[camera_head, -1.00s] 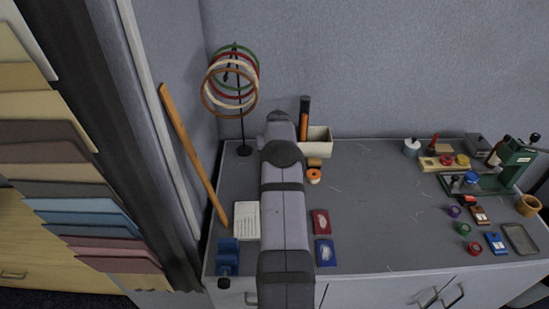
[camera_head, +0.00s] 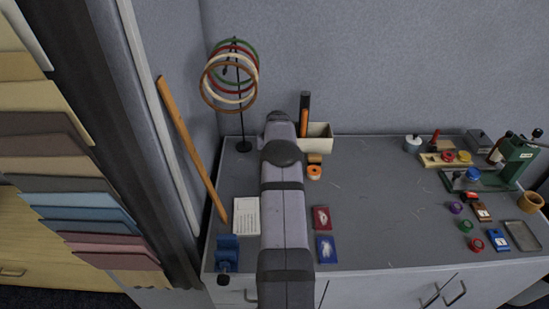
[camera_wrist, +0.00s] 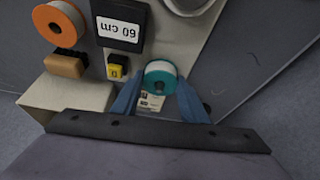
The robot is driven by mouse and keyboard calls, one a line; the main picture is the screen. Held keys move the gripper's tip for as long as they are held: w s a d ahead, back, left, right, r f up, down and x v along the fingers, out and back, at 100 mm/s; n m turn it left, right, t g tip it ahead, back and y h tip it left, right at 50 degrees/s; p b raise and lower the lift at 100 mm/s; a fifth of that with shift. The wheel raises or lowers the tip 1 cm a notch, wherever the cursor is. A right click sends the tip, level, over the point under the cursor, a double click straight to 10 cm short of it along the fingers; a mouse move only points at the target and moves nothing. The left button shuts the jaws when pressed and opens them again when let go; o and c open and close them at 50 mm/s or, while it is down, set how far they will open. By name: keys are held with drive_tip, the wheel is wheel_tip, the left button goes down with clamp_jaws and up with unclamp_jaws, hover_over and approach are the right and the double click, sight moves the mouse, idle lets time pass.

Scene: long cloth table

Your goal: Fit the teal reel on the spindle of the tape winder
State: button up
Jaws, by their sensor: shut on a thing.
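The teal reel (camera_wrist: 160,76), with a pale wound centre, sits between the two blue fingertips of my gripper (camera_wrist: 158,84) in the wrist view. The fingers are shut on it from both sides. A black display reading "60 cm" (camera_wrist: 121,26) and a yellow button (camera_wrist: 116,71) lie just left of the reel and seem to belong to the tape winder. A pale round part (camera_wrist: 188,4) is cut off at the top edge. I cannot make out the spindle. In the head view my arm hides the gripper, reel and winder.
An orange reel (camera_head: 314,172) and a cream box (camera_head: 318,143) stand right of my arm; the reel also shows in the wrist view (camera_wrist: 60,24). A hoop stand (camera_head: 243,146) is at back left. A green press (camera_head: 515,160) is far right. The middle table is clear.

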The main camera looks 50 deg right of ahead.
drive_tip(key=o, duration=1.1)
drive_tip(key=shift+r, duration=0.1)
drive_tip(key=shift+b+v, duration=1.2)
drive_tip(key=shift+v, duration=2.4)
